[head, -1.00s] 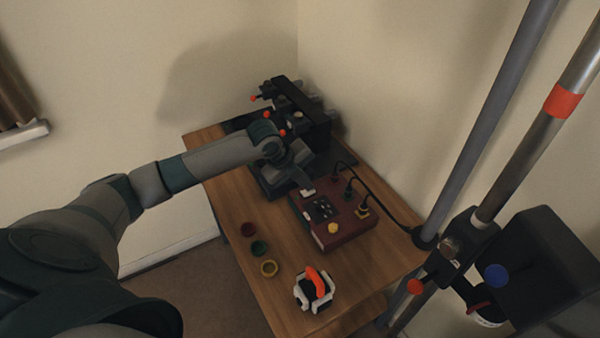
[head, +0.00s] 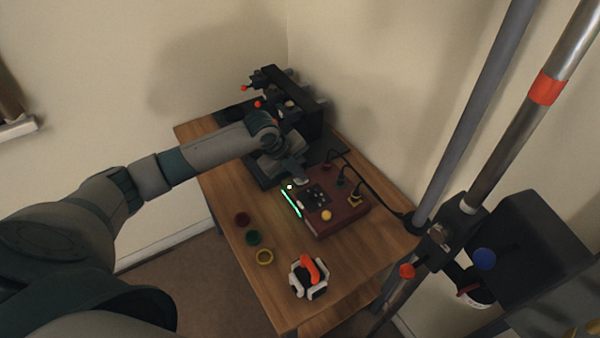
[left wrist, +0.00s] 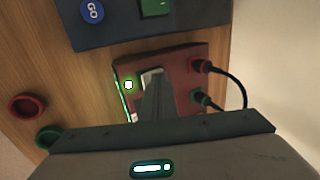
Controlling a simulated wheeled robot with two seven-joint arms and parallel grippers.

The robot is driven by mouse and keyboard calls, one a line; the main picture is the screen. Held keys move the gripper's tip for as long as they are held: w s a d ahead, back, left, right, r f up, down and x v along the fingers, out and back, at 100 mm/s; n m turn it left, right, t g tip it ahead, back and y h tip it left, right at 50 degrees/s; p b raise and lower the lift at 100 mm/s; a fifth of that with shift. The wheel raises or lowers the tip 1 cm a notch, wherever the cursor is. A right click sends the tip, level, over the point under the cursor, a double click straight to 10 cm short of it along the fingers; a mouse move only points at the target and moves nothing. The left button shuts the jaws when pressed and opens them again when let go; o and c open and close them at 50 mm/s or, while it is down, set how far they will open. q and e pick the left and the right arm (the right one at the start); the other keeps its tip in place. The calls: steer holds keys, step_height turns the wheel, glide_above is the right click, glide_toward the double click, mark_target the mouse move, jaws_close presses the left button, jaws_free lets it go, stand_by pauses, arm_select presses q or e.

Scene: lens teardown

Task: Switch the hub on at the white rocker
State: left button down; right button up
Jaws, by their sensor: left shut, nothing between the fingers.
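The hub is a dark red box (head: 345,212) on the wooden table, with dark controls and a yellow knob on top. A green strip (head: 291,203) glows along its left edge, and a small white light (head: 290,187) shines at its far left corner. Both also show in the left wrist view, with the light (left wrist: 128,85) left of the white rocker (left wrist: 151,75). My left gripper (head: 299,177) is shut and empty, pointing down at the rocker. In the left wrist view its tip partly covers the rocker; I cannot tell if they touch. My right gripper is not in view.
Cables with red, green and yellow plugs (head: 354,199) run from the hub's right side. Red, green and yellow rings (head: 264,257) lie at the left. A white holder with an orange part (head: 310,277) stands in front. A black machine (head: 287,105) stands behind.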

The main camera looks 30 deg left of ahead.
arm_select(q)
steer(key=shift+s, duration=0.15)
steer(key=shift+s+a+f+p, duration=0.1)
steer(key=shift+s+a+p, duration=0.3)
steer(key=shift+s, duration=0.2)
steer(key=shift+f, duration=0.1)
